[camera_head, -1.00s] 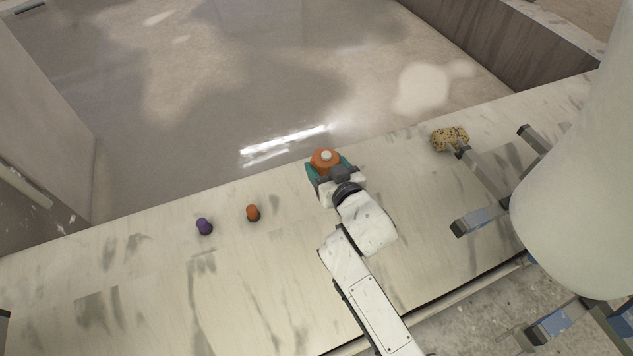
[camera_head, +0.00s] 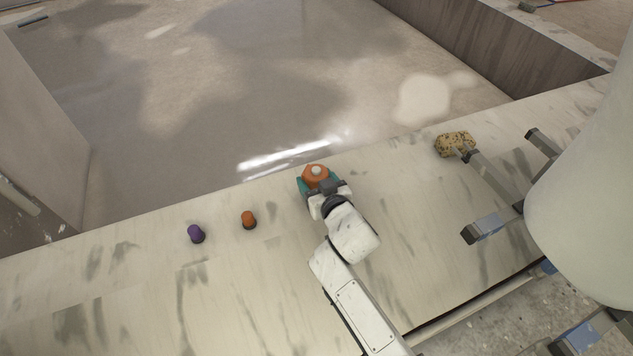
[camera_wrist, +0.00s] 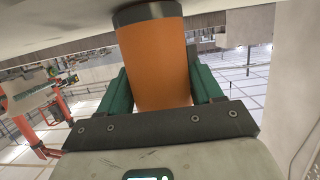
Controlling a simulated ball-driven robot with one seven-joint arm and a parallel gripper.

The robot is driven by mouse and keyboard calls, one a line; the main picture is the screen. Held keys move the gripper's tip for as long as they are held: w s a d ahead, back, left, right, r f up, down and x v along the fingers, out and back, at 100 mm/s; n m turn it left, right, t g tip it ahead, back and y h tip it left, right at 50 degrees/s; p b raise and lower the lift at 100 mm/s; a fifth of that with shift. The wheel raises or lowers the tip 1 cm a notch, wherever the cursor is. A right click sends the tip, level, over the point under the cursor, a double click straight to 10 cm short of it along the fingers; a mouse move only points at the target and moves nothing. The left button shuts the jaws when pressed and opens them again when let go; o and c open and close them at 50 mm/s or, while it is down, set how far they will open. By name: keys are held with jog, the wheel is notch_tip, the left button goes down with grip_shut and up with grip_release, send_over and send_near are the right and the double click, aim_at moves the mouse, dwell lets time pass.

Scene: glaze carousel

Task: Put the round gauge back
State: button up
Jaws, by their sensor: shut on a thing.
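The round gauge looks like the orange cylinder (camera_wrist: 155,62) with a dark end band in the wrist view. In the head view its orange top (camera_head: 314,174) carries a pale knob. My gripper (camera_head: 316,183) is shut on it, with a green finger on each side of the cylinder. It is over the far edge of the pale bench, right of the small caps. In the wrist view the dark end points toward a pale surface; I cannot tell whether it touches.
An orange cap-like piece (camera_head: 248,219) and a purple one (camera_head: 196,234) stand on the pale bench (camera_head: 150,285) to the left. A speckled yellow sponge-like block (camera_head: 453,144) lies at the right, beside grey bracket arms (camera_head: 495,178). The bench between gripper and block is clear.

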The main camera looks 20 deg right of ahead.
jog(key=shift+f, duration=0.15)
jog(key=o, duration=1.2)
jog(key=shift+o, duration=0.2)
jog(key=shift+r, duration=0.3)
jog(key=p+v, duration=0.4)
jog(key=v, duration=0.8)
jog(key=shift+f, duration=0.15)
